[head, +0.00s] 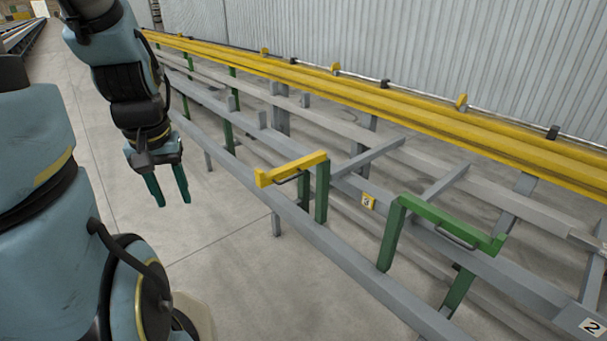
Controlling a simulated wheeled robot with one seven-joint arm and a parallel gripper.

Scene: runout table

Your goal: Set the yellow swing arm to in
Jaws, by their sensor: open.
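The yellow swing arm (292,169) is a short yellow bar on top of a green post (321,192), in the middle of the head view. It has a thin dark handle on its side. It reaches from the post toward the lower left, past the grey front rail, with an upturned block at its free end. My gripper (171,197) hangs to the left of the swing arm, apart from it, with its two green fingers pointing down. The fingers are spread and empty.
A green swing arm (440,219) stands to the right on its own posts. Grey rails (350,262) run across the runout table. Long yellow beams (400,113) run behind, before a corrugated wall (450,50). Bare floor (190,270) lies at left.

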